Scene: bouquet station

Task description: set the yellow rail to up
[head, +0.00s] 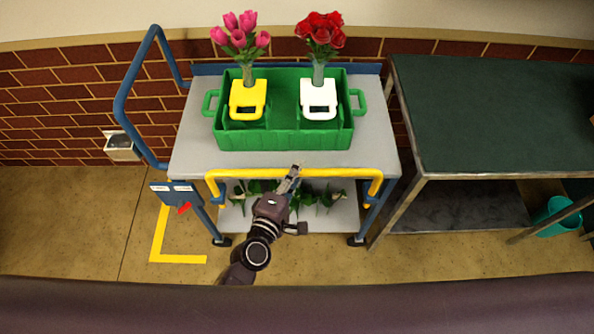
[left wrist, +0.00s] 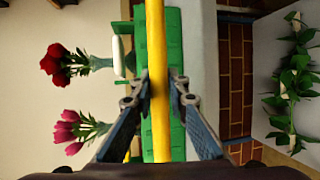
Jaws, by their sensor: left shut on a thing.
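The yellow rail (head: 240,174) runs level along the front of the cart (head: 187,150), near the front edge of its top shelf. Its two ends bend down to the blue front posts. My left gripper (head: 294,171) is at the rail, around its middle. In the left wrist view the rail (left wrist: 157,40) passes between the two fingers of the left gripper (left wrist: 160,95), which are shut on it. The gripper hides a short part of the rail in the head view. My right gripper is not in view.
A green crate (head: 285,139) on the top shelf holds yellow and white holders with pink flowers (head: 240,33) and red roses (head: 321,30). Leafy stems (head: 325,199) lie on the lower shelf. A blue sign with a red lever (head: 184,208) is left; a dark-green table (head: 490,110) stands right.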

